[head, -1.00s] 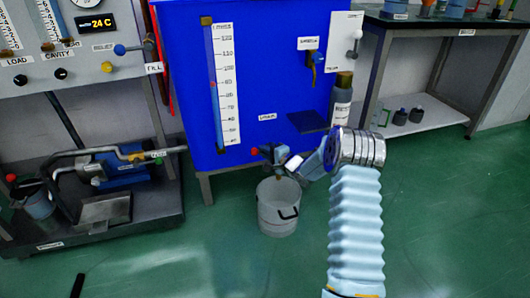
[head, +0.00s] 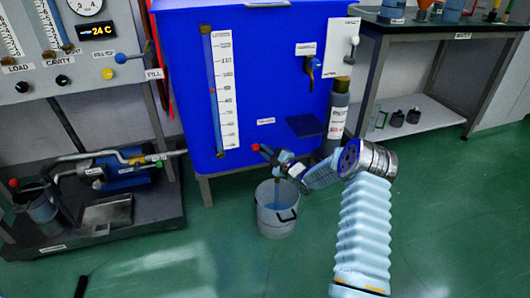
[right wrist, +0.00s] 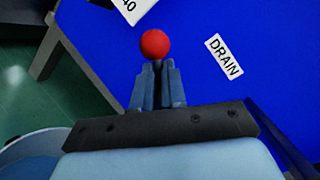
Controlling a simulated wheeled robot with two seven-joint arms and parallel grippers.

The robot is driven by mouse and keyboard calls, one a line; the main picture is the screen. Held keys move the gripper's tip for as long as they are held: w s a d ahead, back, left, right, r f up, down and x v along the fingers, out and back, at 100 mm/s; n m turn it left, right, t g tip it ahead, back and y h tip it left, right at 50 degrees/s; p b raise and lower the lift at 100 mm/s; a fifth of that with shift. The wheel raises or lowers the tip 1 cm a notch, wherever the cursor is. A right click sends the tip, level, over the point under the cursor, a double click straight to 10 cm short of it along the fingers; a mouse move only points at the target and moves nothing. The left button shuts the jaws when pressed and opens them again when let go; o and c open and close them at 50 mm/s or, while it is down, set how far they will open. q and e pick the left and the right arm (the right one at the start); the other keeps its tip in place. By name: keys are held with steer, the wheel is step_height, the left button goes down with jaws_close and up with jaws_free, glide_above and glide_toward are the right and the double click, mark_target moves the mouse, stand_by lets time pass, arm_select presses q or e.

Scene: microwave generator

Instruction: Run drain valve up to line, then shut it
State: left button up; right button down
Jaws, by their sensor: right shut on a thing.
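The drain valve's lever with its red ball knob (head: 256,147) sits low on the front of the blue tank (head: 172,80). The red knob (right wrist: 155,44) also shows in the right wrist view, just beyond the fingertips, near the DRAIN label (right wrist: 224,56). My right gripper (head: 276,158) is shut on the lever below the knob. A pale bucket (head: 276,226) stands on the floor under the valve, and a blue stream falls into it. The line and level in the bucket cannot be made out. My left gripper is not in view.
A sight tube with a number scale (head: 226,90) runs up the tank front. A pump cart (head: 100,210) stands at left, a bench (head: 440,30) at right. Green floor is open in front.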

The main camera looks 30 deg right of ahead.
steer(key=shift+a, duration=0.35)
steer(key=c, duration=1.2)
jaws_free()
steer(key=shift+r, duration=0.1)
steer(key=shift+d, duration=0.15)
steer(key=s+d+p, duration=0.2)
steer(key=s, duration=1.1)
steer(key=shift+s+d+f, duration=0.25)
steer(key=shift+d+f, duration=0.05)
steer(key=shift+d, duration=0.05)
